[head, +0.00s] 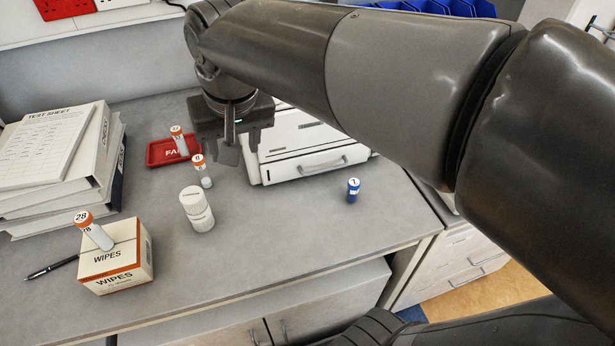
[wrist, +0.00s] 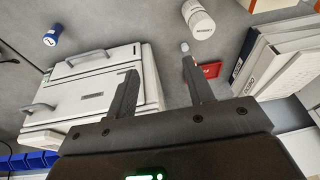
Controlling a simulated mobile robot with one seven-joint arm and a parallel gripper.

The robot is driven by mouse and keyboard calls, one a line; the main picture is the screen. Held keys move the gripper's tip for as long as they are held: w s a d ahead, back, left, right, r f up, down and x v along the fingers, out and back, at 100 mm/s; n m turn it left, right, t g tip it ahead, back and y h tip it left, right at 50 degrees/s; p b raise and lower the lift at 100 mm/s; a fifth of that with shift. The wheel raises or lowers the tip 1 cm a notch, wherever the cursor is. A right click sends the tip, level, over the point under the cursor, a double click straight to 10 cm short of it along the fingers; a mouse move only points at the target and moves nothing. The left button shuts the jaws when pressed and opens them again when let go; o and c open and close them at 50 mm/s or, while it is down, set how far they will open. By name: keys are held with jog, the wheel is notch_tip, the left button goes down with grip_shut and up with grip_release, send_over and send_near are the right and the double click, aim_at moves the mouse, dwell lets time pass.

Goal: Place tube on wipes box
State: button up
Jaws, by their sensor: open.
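A white tube (head: 98,234) with an orange cap marked 28 is on top of the wipes box (head: 118,277) at the front left; it seems to stand upright. Another orange-capped tube (head: 204,176) stands on the bench behind the white bottle. A third orange-capped tube (head: 181,142) stands at the red tray (head: 157,158). My gripper (head: 240,150) is open and empty above the back of the bench, beside the drawer unit. In the wrist view, nothing is between its fingers (wrist: 160,85).
A white drawer unit (head: 300,165) stands close to my gripper. A white bottle (head: 197,210) stands mid-bench. Binders with a test sheet (head: 48,145) are stacked at the left, and a black pen (head: 50,267) lies by the wipes box. The front middle of the bench is clear.

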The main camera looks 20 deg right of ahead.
jog(key=s+d+f+t, duration=0.1)
jog(key=s+d+f, duration=0.2)
jog(key=d, duration=0.3)
jog(key=s+d+f+m+t+h, duration=0.1)
jog(key=s+d+f, duration=0.2)
jog(key=s+d, duration=0.2)
jog(key=shift+s+d, duration=0.4)
jog(key=shift+d, duration=0.3)
